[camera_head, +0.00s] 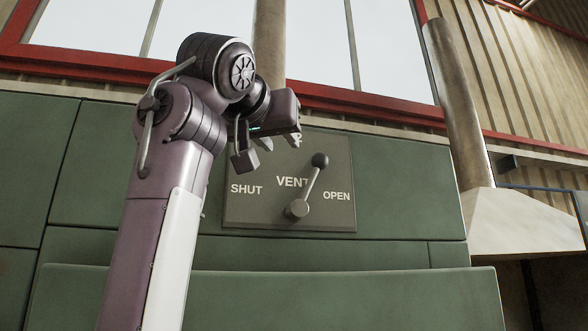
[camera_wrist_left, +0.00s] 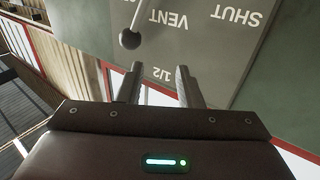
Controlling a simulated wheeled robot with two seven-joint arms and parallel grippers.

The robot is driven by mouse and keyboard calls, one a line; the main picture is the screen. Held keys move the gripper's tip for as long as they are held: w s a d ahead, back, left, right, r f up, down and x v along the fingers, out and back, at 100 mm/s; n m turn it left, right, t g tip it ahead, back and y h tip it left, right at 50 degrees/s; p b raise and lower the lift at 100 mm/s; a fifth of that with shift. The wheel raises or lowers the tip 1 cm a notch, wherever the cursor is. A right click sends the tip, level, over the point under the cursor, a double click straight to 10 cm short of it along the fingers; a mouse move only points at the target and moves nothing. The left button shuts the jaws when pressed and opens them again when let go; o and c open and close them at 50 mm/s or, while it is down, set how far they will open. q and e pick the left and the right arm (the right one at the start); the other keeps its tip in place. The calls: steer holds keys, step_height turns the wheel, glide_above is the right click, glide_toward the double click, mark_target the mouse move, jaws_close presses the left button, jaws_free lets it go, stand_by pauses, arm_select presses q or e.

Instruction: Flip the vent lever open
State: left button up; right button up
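The vent lever (camera_head: 309,186) is a short rod with a dark ball knob (camera_head: 320,160) at its upper end and a round pivot low on a grey panel (camera_head: 254,213). It leans up and right, between the VENT lettering and OPEN. My left gripper (camera_head: 281,143) is near the panel's top edge, up and left of the knob. In the left wrist view the two fingers (camera_wrist_left: 158,84) are apart with nothing between them. The knob (camera_wrist_left: 130,40) is beyond the left fingertip there, apparently apart from it. My right gripper is not in view.
The panel reads SHUT on the left, OPEN on the right, and 1/2 (camera_wrist_left: 162,74) at its top edge. Green wall panels (camera_head: 400,190) surround it, and a green ledge (camera_head: 400,290) runs below. A pipe (camera_head: 455,110) stands at right. The space right of the lever looks clear.

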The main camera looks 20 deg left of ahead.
arm_select(q)
steer(key=shift+s+r+b, duration=0.15)
steer(key=shift+s+r, duration=0.05)
steer(key=shift+s, duration=0.65)
steer(key=shift+s+r+b, duration=0.15)
steer(key=shift+s+r, duration=0.05)
steer(key=shift+s, duration=0.65)
steer(key=shift+s+r+b, duration=0.15)
steer(key=shift+s+r, duration=0.05)
steer(key=shift+s, duration=0.65)
steer(key=shift+w+a, duration=0.1)
steer(key=shift+w, duration=0.1)
